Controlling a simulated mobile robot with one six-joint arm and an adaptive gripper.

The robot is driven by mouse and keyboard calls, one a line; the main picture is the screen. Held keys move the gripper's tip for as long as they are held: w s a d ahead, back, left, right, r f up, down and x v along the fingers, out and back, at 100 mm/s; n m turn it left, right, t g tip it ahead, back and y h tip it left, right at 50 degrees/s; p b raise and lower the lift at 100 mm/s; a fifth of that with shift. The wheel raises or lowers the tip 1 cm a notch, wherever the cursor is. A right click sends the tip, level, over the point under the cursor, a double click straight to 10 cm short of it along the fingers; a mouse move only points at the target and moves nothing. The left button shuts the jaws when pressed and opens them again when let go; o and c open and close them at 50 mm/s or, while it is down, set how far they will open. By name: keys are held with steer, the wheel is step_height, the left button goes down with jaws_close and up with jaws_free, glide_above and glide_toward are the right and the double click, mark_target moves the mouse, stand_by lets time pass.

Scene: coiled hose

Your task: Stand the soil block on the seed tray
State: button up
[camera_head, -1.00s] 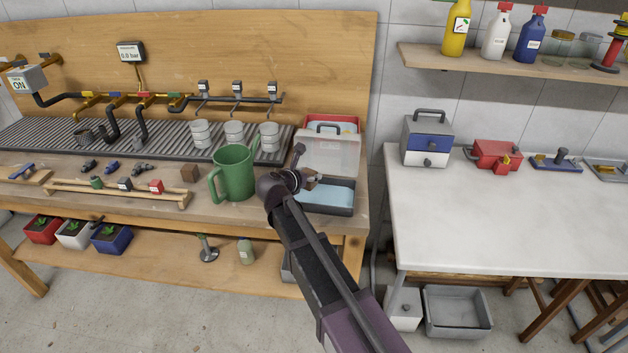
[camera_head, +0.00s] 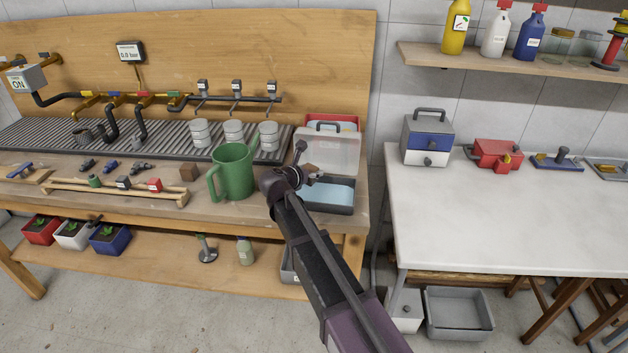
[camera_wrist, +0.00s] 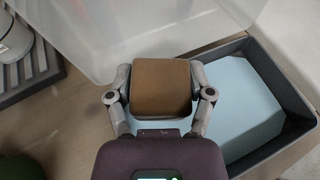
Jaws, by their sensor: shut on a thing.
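A brown soil block (camera_wrist: 162,88) fills the space between the two fingers of my gripper (camera_wrist: 160,98) in the wrist view. I cannot tell which thing is the seed tray. Another brown cube (camera_head: 189,172) sits on the bench, left of the green jug.
The box's clear lid (camera_head: 335,152) stands raised behind my gripper. A green jug (camera_head: 232,172) stands close on the left, with several grey cups behind it. The white table (camera_head: 510,220) at the right has a wide clear top.

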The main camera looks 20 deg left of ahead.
steer(key=shift+o, duration=0.2)
steer(key=shift+s+f+b, duration=0.1)
steer(key=shift+f+b, duration=0.4)
steer(key=shift+f, duration=0.45)
steer(key=shift+w+f, duration=0.25)
steer(key=shift+f, duration=0.15)
steer(key=shift+r, duration=0.1)
steer(key=o, duration=1.2)
steer(key=shift+s, duration=0.1)
steer(key=p+v, duration=0.4)
steer(key=v, duration=0.7)
steer(key=shift+r, duration=0.1)
steer(key=shift+s+a+r, duration=0.15)
steer(key=shift+s, duration=0.25)
